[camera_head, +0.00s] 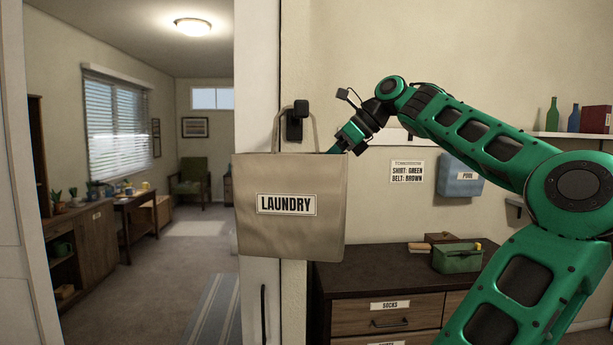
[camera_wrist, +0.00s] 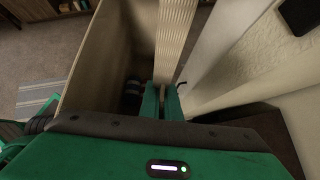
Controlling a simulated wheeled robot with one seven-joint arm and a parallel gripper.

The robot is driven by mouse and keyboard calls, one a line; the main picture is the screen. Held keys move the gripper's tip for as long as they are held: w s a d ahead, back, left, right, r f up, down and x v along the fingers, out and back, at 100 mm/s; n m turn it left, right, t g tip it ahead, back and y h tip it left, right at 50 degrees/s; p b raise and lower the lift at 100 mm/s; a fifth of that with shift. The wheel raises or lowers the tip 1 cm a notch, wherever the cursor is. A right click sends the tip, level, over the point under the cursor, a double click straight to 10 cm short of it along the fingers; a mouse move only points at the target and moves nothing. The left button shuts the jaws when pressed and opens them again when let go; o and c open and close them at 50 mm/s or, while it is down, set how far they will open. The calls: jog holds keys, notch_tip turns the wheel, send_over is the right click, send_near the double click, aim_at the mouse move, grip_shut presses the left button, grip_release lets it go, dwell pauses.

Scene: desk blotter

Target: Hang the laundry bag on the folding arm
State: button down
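The laundry bag (camera_head: 290,230) is a tan, open-topped bag with a LAUNDRY label. It hangs upright in front of the doorpost, its handle looped up around a black hook (camera_head: 294,128). Whether the hook carries the handle is unclear. My gripper (camera_head: 338,148) reaches the bag's upper right corner; the bag partly hides its fingertips. In the wrist view, the fingers (camera_wrist: 162,100) are close together with a thin tan part of the bag between them. A ribbed tan strip (camera_wrist: 176,30) runs up from there. I cannot tell for certain which fitting is the folding arm.
A dark dresser (camera_head: 375,282) stands below right, with a green container (camera_head: 457,258) on top. An open doorway lies left of the bag.

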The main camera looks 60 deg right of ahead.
jog(key=c, duration=1.9)
grip_release()
